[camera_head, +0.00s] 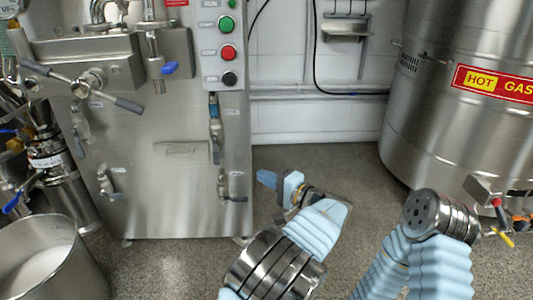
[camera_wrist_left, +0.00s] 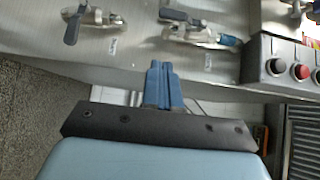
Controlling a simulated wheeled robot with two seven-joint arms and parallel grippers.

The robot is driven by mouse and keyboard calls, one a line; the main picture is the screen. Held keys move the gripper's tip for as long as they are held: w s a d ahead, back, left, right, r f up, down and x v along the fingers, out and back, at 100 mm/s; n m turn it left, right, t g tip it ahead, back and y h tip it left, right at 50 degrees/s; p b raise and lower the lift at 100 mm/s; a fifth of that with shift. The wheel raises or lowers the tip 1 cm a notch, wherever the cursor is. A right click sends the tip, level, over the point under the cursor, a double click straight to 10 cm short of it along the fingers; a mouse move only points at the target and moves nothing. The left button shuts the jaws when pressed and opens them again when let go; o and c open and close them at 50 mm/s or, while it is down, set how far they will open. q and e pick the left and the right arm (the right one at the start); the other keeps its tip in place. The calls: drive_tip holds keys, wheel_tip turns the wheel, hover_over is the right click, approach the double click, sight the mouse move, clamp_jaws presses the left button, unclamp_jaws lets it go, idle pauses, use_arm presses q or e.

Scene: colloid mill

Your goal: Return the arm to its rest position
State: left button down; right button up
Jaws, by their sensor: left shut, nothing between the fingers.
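My left gripper (camera_head: 266,179) is in the lower middle of the head view, in front of the machine's right edge and over the floor. Its blue fingers are shut with nothing between them. In the left wrist view the two closed fingers (camera_wrist_left: 158,75) point at the steel cabinet front, apart from the valves. My left arm, with a pale blue ribbed sleeve, comes up from the bottom. My right gripper is not visible; pale blue parts of my other arm show at the lower right.
The steel machine cabinet (camera_head: 165,190) has blue-handled valves and a panel with green (camera_head: 226,24), red (camera_head: 228,53) and black buttons. A steel pot (camera_head: 45,250) with white content stands lower left. A large steel tank (camera_head: 460,110) stands right. Floor (camera_head: 330,170) between is clear.

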use_arm(q)
drive_tip(key=s+a+f+g+h, duration=0.2)
drive_tip(key=a+f+g, duration=0.3)
drive_tip(key=f, duration=0.6)
drive_tip(key=s+a+f+g+h, duration=0.1)
drive_tip(key=a+f+g+h, duration=0.1)
drive_tip(key=a+f, duration=0.7)
drive_tip(key=s+f+n+g+h, duration=0.2)
drive_tip(key=s+f+g+h, duration=0.45)
drive_tip(key=s+f, duration=0.95)
drive_tip(key=s+f+n+t+h, duration=0.2)
drive_tip(key=s+n+h, duration=0.5)
drive_tip(key=s, duration=0.4)
wheel_tip(320, 180, up, 16)
drive_tip(key=n+p, duration=0.1)
drive_tip(key=p, duration=1.5)
drive_tip(key=shift+s+n, duration=0.3)
drive_tip(key=shift+s, duration=0.15)
drive_tip(key=shift+d+y, duration=0.1)
drive_tip(key=shift+y, duration=0.15)
